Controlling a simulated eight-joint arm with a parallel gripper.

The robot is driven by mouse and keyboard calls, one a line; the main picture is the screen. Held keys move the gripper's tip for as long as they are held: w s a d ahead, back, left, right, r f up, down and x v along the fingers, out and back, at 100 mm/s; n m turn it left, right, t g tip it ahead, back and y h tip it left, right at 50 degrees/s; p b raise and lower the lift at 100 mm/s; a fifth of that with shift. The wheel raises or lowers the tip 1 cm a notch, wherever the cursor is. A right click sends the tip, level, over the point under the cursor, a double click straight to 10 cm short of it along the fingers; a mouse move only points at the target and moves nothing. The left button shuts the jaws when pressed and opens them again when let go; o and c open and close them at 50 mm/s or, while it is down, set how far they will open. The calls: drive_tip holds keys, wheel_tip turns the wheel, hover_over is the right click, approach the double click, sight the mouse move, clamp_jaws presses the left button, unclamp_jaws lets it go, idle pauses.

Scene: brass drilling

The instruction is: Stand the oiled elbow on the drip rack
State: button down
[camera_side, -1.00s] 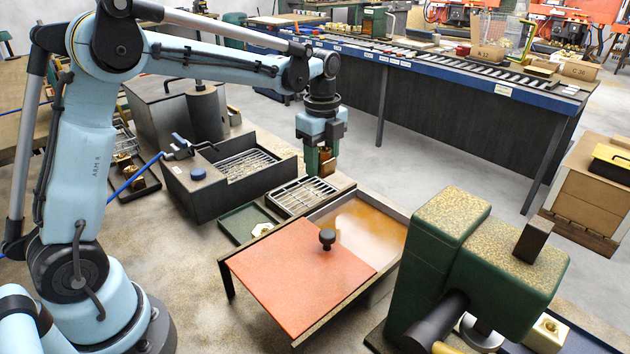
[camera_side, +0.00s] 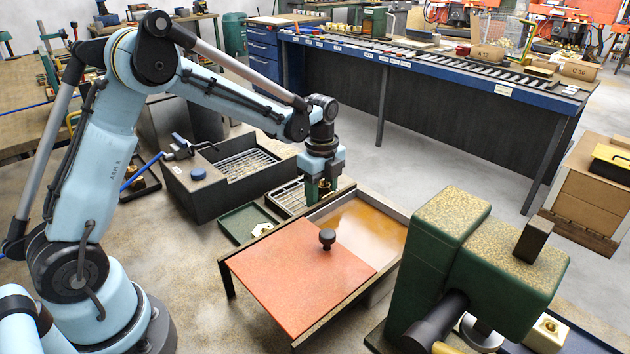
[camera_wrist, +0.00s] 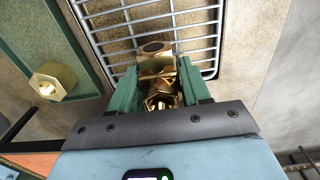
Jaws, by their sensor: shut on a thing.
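The brass elbow (camera_wrist: 153,68) is between my gripper's green fingers (camera_wrist: 158,92) in the wrist view, with its round opening facing the camera. My gripper (camera_side: 318,193) is shut on it, low over the drip rack (camera_side: 285,198) at the rack's right end. The rack's wire bars also show around the elbow in the wrist view (camera_wrist: 190,18). The fingers hide most of the elbow in the side view. I cannot tell whether its underside touches the bars.
A green tray (camera_side: 242,228) with a brass fitting (camera_side: 262,230) lies left of the rack. An oil bath (camera_side: 362,222) with an orange lid (camera_side: 300,268) and black knob stands in front. A dark basin (camera_side: 205,190) with a wire grid is at the left.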

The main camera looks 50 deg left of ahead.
drive_tip(key=shift+f, duration=0.1)
drive_tip(key=c, duration=0.5)
unclamp_jaws()
